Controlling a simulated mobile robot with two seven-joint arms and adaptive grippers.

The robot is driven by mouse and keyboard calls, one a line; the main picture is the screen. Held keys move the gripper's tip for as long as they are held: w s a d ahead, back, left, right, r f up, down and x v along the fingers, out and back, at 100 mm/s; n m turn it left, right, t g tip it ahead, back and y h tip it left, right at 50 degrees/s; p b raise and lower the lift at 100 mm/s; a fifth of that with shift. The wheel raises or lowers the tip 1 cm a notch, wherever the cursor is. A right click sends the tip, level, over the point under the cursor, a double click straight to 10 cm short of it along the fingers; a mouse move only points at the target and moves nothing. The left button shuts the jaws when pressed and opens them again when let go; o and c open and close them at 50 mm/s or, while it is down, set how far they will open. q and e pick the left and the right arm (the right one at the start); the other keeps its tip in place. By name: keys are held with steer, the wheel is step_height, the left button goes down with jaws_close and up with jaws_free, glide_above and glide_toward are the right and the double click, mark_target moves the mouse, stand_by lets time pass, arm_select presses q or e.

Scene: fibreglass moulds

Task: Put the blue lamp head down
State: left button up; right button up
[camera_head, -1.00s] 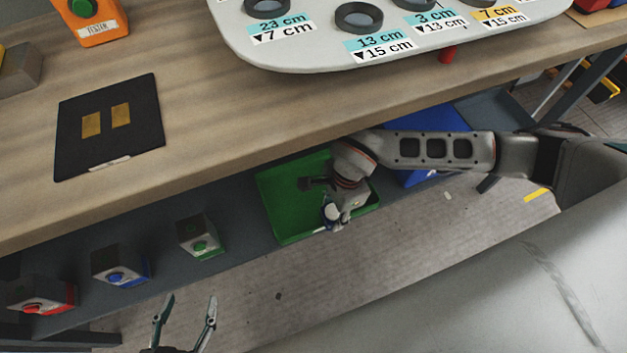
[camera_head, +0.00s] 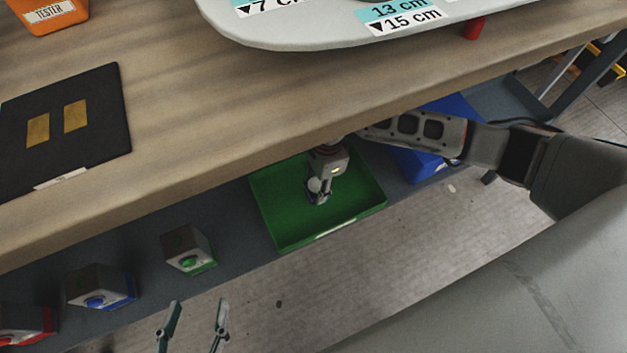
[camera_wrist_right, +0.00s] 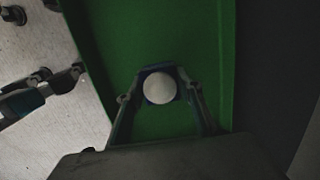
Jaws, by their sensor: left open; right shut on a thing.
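The blue lamp head (camera_wrist_right: 159,88) shows in the right wrist view as a white round dome with a dark blue rim. My right gripper (camera_wrist_right: 160,95) is shut on it, one finger on each side. In the head view the right gripper (camera_head: 318,190) is over the green tray (camera_head: 351,217), with the lamp head partly hidden at its fingertips. I cannot tell whether the lamp head touches the tray floor. My left gripper (camera_head: 193,318) is open and empty at the bottom of the head view, apart from the tray.
The green tray sits on a lower shelf under the wooden table (camera_head: 190,130). A blue bin (camera_head: 418,163) stands right of it. Boxes with green (camera_head: 189,250), blue (camera_head: 100,287) and red (camera_head: 30,325) parts stand to its left. The table edge overhangs my right arm.

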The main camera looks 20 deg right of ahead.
steer(key=shift+w+r, duration=0.15)
steer(key=shift+r, duration=0.25)
steer(key=shift+f, duration=0.45)
arm_select(q)
steer(key=shift+w+a+r, duration=0.1)
steer(key=shift+a+r, duration=0.05)
arm_select(e)
steer(key=o, duration=1.2)
